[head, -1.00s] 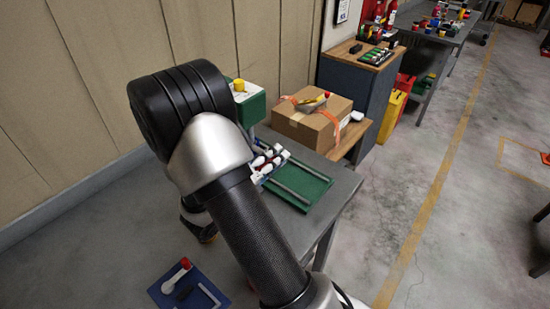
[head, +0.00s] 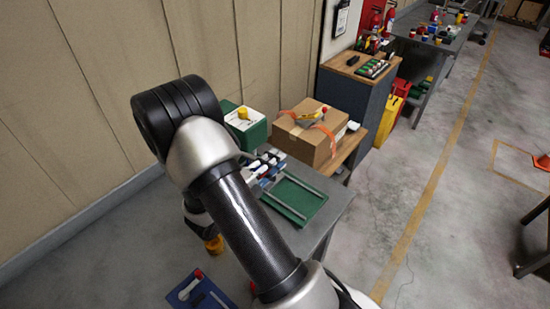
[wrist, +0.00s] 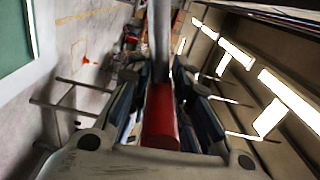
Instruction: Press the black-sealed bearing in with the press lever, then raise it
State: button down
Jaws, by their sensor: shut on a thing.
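In the wrist view my gripper (wrist: 160,88) is shut on a red cylindrical grip (wrist: 160,118). A grey metal rod (wrist: 162,35) runs on from the grip, which looks like the press lever. In the head view my arm covers the gripper and the lever, so the lever's angle cannot be told there. The black-sealed bearing cannot be made out in either view. A green housing (head: 246,128) with a white top and yellow knob stands behind my arm, on the grey bench (head: 335,192).
A green plate with rails (head: 296,200) lies right of my arm, several small white and blue parts beside it. A blue tray (head: 185,298) is at the bottom. A cardboard box (head: 308,137) stands beyond the bench. Open floor (head: 400,190) lies to the right.

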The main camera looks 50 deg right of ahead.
jog(key=r+p, duration=0.1)
jog(key=w+r+p, duration=0.1)
jog(key=shift+r, duration=0.3)
jog(key=shift+w+a+r+p, duration=0.1)
jog(key=shift+w+r+p, duration=0.1)
jog(key=shift+r+p, duration=0.3)
jog(key=shift+w, duration=0.1)
jog(key=c, duration=1.7)
grip_release()
jog(key=shift+o, duration=1.3)
jog(key=shift+f, duration=0.15)
jog(key=shift+a, duration=0.15)
jog(key=s+a, duration=0.1)
jog(key=a, duration=1)
jog(key=shift+a, duration=0.4)
